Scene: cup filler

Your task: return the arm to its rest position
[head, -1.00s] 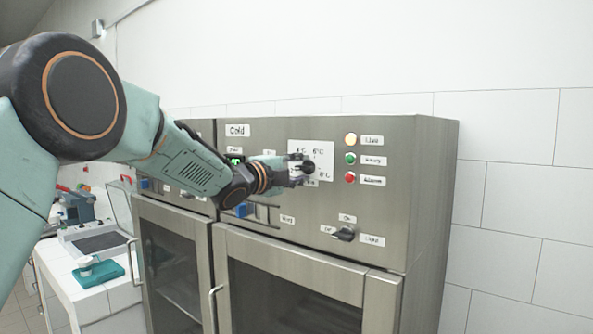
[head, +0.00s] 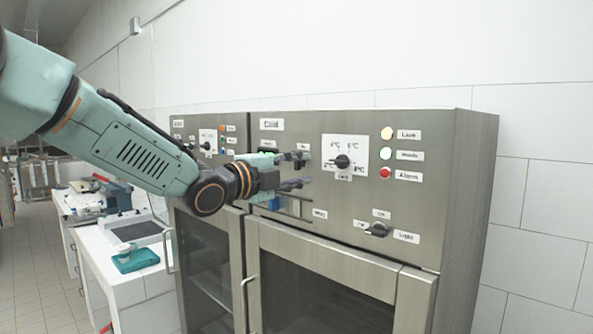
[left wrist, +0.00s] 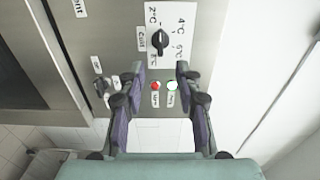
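My left arm reaches in from the left in the head view. Its gripper (head: 300,170) is open and empty in front of the steel panel of the "Cold" cabinet (head: 455,200), left of the black temperature knob (head: 342,161). The left wrist view shows its two fingers (left wrist: 160,95) apart with nothing between them but the panel behind. The knob also shows there (left wrist: 159,40), beyond the fingertips and apart from them. My right gripper is in neither view.
Indicator lights (head: 386,153) and a lower "Light" knob (head: 376,229) are on the panel. A door handle (head: 247,300) sticks out below. A second cabinet (head: 207,270) stands to the left, then a white counter (head: 95,245) with a teal item (head: 135,260). Floor at far left is clear.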

